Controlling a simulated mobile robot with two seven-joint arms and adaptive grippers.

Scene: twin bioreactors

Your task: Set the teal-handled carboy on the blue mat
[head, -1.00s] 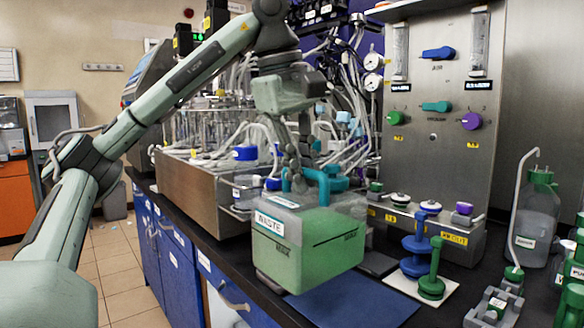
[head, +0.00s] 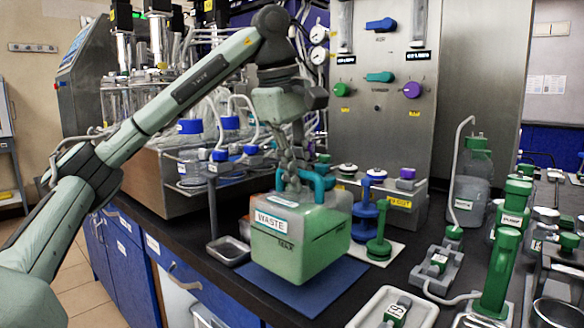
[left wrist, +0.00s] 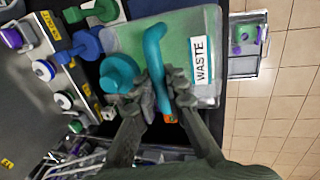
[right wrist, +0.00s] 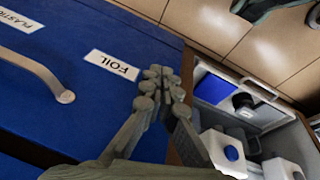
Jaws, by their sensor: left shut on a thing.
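The teal-handled carboy (head: 308,246) is a translucent box with green liquid and a WASTE label. It is upright over the blue mat (head: 290,296), whose bare edges show around its base; I cannot tell if it touches the mat. My left gripper (head: 290,178) is shut on the teal handle from above. In the left wrist view the fingers (left wrist: 165,95) close around the handle (left wrist: 154,50), beside the teal cap (left wrist: 118,72). My right gripper (right wrist: 160,84) shows only in the right wrist view, fingertips together and empty, by blue drawer fronts.
A white plate with blue and green fittings (head: 378,246) stands close right of the carboy. A small metal tray (head: 228,250) is to its left. A white tray (head: 392,312) is front right. An open compartment with white bottles (right wrist: 232,150) is near my right gripper.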

